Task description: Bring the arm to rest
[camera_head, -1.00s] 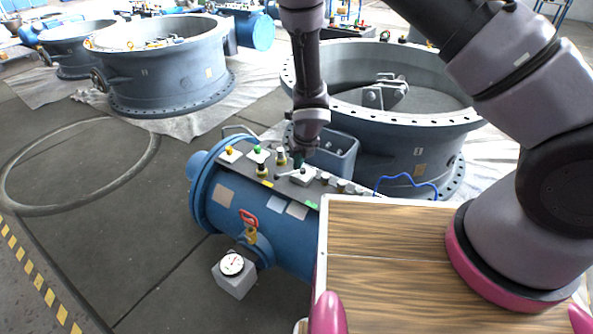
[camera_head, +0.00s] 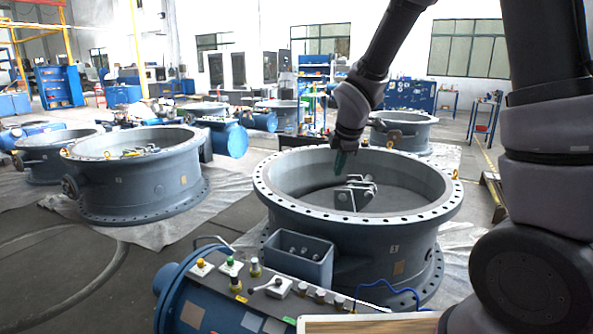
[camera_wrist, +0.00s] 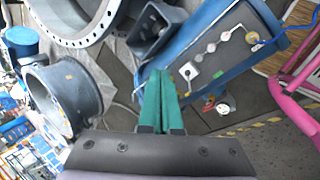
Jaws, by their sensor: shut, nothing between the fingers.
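My gripper (camera_head: 340,162) is at the end of my raised arm, in front of the open bore of the large grey valve body (camera_head: 340,225) in the head view. Its green fingers (camera_wrist: 164,100) are together and empty in the wrist view. The blue cylinder (camera_head: 200,300) with its control panel (camera_head: 262,288) stands below, at the bottom of the head view. The panel also shows beyond the fingers in the wrist view (camera_wrist: 232,32). The fingers appear apart from the panel and its knobs.
A grey box bracket (camera_head: 297,258) sits between the panel and the large valve. More grey valve bodies (camera_head: 130,180) stand on sheets to the left. A blue cable (camera_head: 385,290) curves at the panel's right end. Open floor (camera_head: 60,270) lies at the lower left.

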